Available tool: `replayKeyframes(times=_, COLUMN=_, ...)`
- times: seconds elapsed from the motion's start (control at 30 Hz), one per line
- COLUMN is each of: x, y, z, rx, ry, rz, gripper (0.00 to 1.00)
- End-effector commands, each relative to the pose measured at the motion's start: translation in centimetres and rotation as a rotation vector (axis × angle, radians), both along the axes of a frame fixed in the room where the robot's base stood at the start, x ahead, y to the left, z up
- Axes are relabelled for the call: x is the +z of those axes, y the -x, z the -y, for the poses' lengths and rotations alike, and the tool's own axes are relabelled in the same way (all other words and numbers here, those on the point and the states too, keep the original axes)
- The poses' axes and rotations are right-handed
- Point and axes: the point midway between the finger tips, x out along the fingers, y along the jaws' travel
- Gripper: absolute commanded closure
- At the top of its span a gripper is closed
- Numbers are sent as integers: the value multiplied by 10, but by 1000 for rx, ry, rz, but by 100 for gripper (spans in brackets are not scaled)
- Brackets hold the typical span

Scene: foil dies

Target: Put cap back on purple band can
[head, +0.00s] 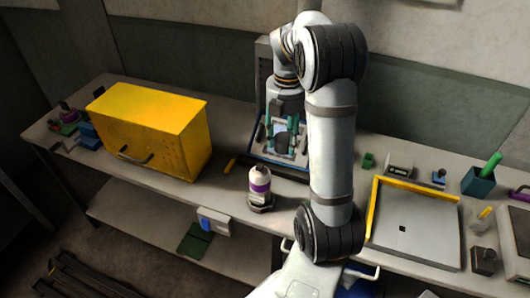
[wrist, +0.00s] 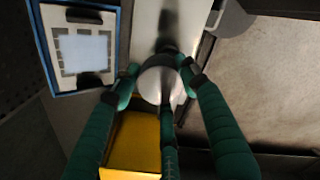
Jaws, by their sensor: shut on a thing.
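The purple band can (head: 260,186) stands upright in a dark holder near the bench's front edge in the head view. It is white with a purple band and narrows at the top. My gripper (head: 283,143) has green fingers and is behind the can and a little to its right, apart from it. In the wrist view my gripper (wrist: 163,88) is shut on a round, pale grey piece, which looks like the cap (wrist: 156,84). The fingers partly hide this piece.
A yellow cabinet (head: 151,128) stands to the left of the can. A blue-edged panel (head: 262,148) is behind my gripper. A yellow-edged grey tray (head: 414,222) lies to the right.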

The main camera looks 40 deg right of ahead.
Motion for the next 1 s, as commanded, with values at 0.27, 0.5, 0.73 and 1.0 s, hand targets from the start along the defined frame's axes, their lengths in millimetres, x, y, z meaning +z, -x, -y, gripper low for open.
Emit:
replayKeyframes(times=0.27, x=27, y=19, z=34, rx=4, ry=-1, rz=2, gripper=70)
replayKeyframes(times=0.5, x=54, y=-12, z=5, rx=107, ry=-1, rz=0, gripper=70)
replayKeyframes(times=0.73, x=40, y=-16, z=-64, rx=220, ry=-3, rz=-5, gripper=70)
replayKeyframes(times=1.0, x=-9, y=-12, z=-76, rx=23, ry=-1, rz=-2, gripper=70)
